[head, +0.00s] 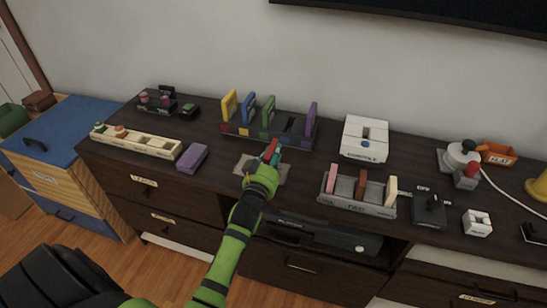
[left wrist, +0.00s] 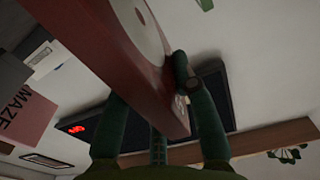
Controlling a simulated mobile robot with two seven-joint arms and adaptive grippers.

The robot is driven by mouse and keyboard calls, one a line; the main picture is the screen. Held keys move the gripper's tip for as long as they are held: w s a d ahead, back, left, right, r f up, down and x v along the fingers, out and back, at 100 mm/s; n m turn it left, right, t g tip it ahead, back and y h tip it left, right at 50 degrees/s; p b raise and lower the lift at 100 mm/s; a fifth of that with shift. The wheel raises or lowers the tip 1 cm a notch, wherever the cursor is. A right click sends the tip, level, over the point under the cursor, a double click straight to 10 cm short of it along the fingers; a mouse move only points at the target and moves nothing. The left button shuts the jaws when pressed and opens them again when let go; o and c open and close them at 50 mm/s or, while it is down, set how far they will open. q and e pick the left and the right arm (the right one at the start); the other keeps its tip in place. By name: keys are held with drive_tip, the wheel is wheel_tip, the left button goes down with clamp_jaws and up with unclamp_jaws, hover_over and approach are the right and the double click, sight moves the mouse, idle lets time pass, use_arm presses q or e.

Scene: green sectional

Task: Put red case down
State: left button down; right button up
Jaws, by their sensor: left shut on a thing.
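My left gripper (head: 270,160) is shut on the red case (head: 267,152), above the dark cabinet top and a flat grey-brown mat (head: 246,167). In the left wrist view the red case (left wrist: 105,45) is large and tilted between the green fingers, with a pale round mark on one face. The fingers hide much of the case in the head view. Behind it is a dark rack (head: 234,129) with upright yellow, blue, green and purple cases. A gap shows between the green and purple ones. My right gripper is not in view.
A grey tray (head: 357,206) with pink, brown and cream cases stands to the right. A purple block (head: 192,158) lies to the left, beside a long cream holder (head: 150,144). A white device (head: 364,138) stands at the back right. Bare cabinet top shows around the mat.

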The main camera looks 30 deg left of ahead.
use_arm(q)
drive_tip(key=shift+s+r, duration=0.1)
drive_tip(key=shift+s, duration=0.05)
drive_tip(key=c, duration=1)
unclamp_jaws()
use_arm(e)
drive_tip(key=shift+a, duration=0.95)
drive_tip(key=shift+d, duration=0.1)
